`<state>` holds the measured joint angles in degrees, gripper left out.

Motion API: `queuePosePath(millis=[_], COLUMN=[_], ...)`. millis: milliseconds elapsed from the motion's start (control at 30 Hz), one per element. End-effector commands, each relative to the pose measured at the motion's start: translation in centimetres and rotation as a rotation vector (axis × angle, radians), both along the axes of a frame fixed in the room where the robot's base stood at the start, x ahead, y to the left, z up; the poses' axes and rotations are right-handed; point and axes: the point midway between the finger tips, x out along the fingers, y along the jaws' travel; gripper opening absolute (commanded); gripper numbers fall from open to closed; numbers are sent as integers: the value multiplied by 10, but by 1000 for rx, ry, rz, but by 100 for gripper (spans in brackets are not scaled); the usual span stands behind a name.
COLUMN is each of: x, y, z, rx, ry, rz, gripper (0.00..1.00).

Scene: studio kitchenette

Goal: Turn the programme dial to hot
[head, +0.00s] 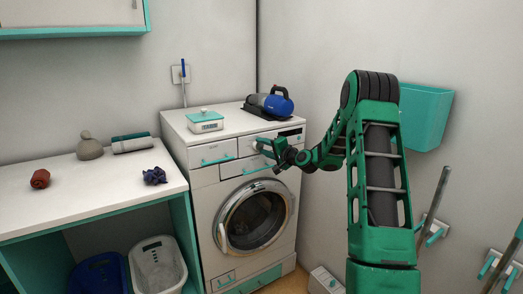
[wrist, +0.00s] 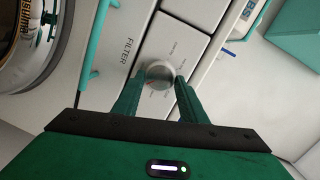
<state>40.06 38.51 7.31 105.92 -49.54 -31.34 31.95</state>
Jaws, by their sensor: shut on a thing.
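The programme dial (wrist: 157,71) is a round, light grey knob on the white front panel of the washing machine (head: 205,193). In the wrist view my gripper (wrist: 158,80) has its two green fingers on either side of the dial, shut on it. Small markings ring the dial, too small to read, and I cannot tell which setting it points to.
A blue vacuum (head: 278,101) and a kitchen scale (head: 205,122) stand on the machine's top. A teal handle (wrist: 98,40) lies close to the left finger in the wrist view. A counter (head: 95,192) stands left. A teal wall box (head: 427,115) hangs right.

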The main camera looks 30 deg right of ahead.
Motion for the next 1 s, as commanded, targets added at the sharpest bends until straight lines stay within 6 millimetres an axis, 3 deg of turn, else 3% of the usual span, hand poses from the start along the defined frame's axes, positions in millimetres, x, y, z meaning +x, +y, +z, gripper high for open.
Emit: queuePosePath(millis=[733,767,833,1000], x=[-2,-2,-2,-1], y=[-2,-2,-2,-1], z=[-7,-7,-7,-4], rx=[92,92,92,91], ry=[15,15,15,10], rz=[-2,-2,-3,-1], gripper=[16,41,57,57])
